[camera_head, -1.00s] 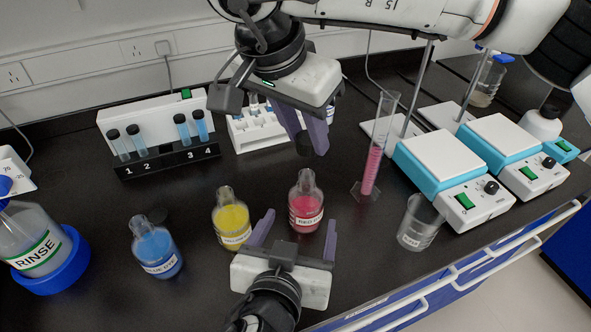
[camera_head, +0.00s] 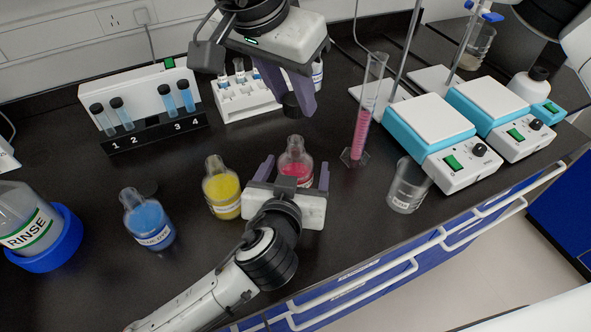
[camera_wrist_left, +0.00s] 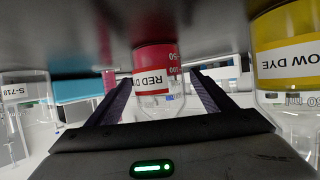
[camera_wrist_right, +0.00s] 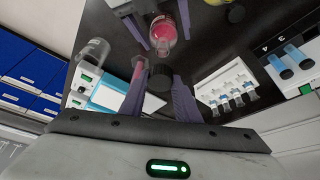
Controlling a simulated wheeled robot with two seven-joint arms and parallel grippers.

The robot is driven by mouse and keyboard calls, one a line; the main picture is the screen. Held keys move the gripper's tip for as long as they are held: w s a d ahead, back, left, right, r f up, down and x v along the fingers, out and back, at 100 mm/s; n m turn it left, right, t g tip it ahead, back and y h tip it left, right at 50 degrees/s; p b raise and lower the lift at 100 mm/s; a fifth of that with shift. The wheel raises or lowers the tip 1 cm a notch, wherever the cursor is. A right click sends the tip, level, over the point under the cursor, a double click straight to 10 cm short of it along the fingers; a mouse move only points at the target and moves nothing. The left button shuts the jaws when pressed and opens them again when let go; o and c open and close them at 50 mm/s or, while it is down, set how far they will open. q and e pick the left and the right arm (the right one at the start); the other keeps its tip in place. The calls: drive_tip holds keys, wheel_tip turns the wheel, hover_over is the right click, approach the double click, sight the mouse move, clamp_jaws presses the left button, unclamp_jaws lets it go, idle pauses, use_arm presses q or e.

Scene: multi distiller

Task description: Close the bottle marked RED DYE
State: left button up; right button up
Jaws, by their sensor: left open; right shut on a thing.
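The RED DYE bottle (camera_head: 295,150) stands upright on the black bench with its neck uncapped; its label faces my left gripper in the left wrist view (camera_wrist_left: 153,75). My left gripper (camera_head: 295,170) is open, its fingers on either side of the bottle; I cannot tell whether they touch it. My right gripper (camera_head: 300,108) is shut on a black cap (camera_head: 291,104), held above and behind the bottle, apart from its neck. The cap also shows between the fingers in the right wrist view (camera_wrist_right: 158,77). The left gripper's body hides the lower bottle in the head view.
A yellow dye bottle (camera_head: 222,190) stands close to the left, a blue one (camera_head: 148,222) farther left. A pink-filled cylinder (camera_head: 364,118), a beaker (camera_head: 408,185) and hotplates (camera_head: 432,125) are to the right. A white vial rack (camera_head: 245,100) stands behind.

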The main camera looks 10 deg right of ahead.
use_arm(q)
drive_tip(key=shift+x, duration=2.05)
drive_tip(key=c, duration=1.6)
use_arm(e)
hover_over(296, 139)
drive_tip(key=shift+s+a+f, duration=0.1)
drive_tip(key=shift+f, duration=0.75)
drive_tip(key=shift+s+a+f, duration=0.15)
drive_tip(key=shift+f, duration=0.65)
drive_tip(key=shift+s+a+f, duration=0.1)
drive_tip(key=shift+f, duration=0.75)
drive_tip(key=shift+f, duration=0.85)
drive_tip(key=shift+f, duration=0.55)
